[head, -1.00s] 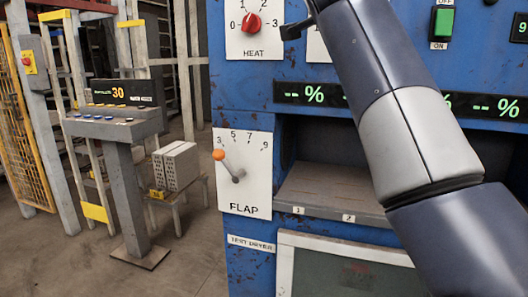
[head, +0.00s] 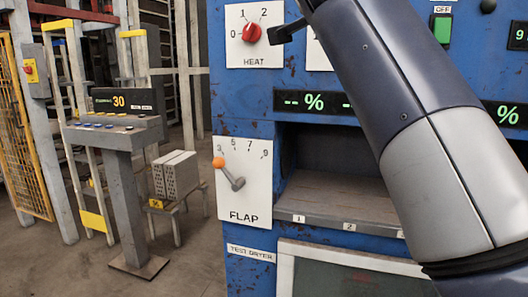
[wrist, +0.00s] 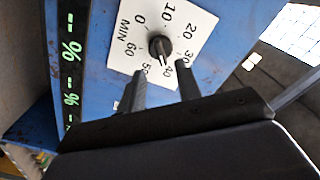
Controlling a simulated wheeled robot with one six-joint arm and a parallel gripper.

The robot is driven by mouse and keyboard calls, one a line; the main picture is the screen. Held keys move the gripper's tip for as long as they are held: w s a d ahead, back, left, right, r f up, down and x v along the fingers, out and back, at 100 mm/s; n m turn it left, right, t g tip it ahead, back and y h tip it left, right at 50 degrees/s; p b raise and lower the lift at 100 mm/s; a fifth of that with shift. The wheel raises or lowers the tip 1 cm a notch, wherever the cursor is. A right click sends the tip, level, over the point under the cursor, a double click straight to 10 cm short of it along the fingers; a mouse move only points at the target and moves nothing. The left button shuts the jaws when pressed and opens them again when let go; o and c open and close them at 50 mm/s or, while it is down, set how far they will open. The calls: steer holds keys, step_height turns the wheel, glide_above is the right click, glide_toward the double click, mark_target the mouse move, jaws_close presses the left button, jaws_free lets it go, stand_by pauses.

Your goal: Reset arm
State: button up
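My arm (head: 390,70) crosses the right part of the head view in front of the blue machine; its upper end runs out of the top of the picture. My gripper (wrist: 162,82) shows in the wrist view with its two dark fingers apart and nothing visible between them. Just beyond the fingertips is a black timer knob (wrist: 160,47) on a white dial plate (wrist: 185,22) marked in minutes. I see no clear contact between the fingers and the knob.
The blue machine (head: 240,105) has a red heat knob (head: 250,33), an orange-tipped flap lever (head: 219,163) and an open chamber with a shelf (head: 335,195). At left stand a grey console (head: 115,133) and hollow bricks (head: 176,175) on a stand. Floor (head: 195,260) between them is clear.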

steer(key=w+d+n+p, duration=0.2)
steer(key=w+n+p, duration=0.2)
steer(key=n, duration=0.7)
steer(key=shift+w+p, duration=0.35)
steer(key=shift+w, duration=0.75)
steer(key=shift+f, duration=0.15)
